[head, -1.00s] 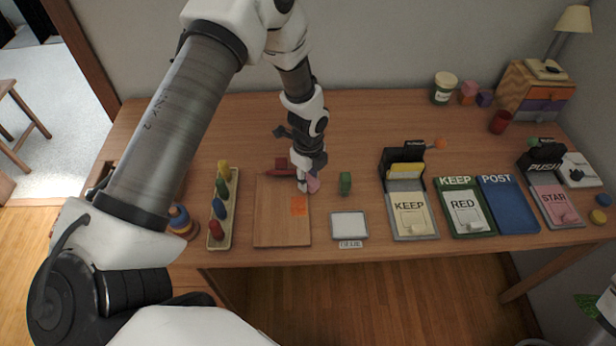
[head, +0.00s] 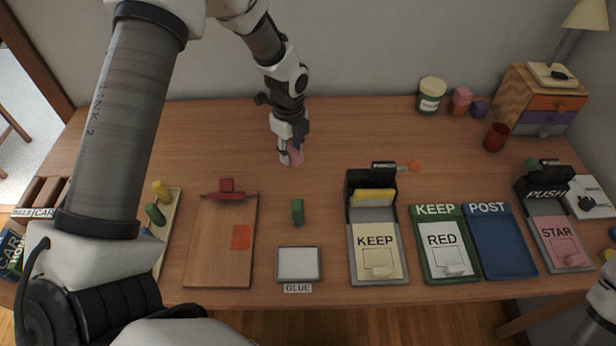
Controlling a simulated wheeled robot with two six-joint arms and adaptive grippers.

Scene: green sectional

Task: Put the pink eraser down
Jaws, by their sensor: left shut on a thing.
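The pink eraser (head: 296,156) is small and partly hidden by the fingers of my left gripper (head: 290,158). My left gripper is shut on it, pointing down over the back part of the table (head: 350,125), behind the green block. I cannot tell whether the eraser touches the table top. My right gripper does not show; only a bit of my right arm is at the right edge.
A wooden board (head: 215,265) with an orange square lies in front, left of a green block (head: 297,211) and the glue pad (head: 298,264). A KEEP stand (head: 365,210) is further right. Bare table surrounds the gripper at the back.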

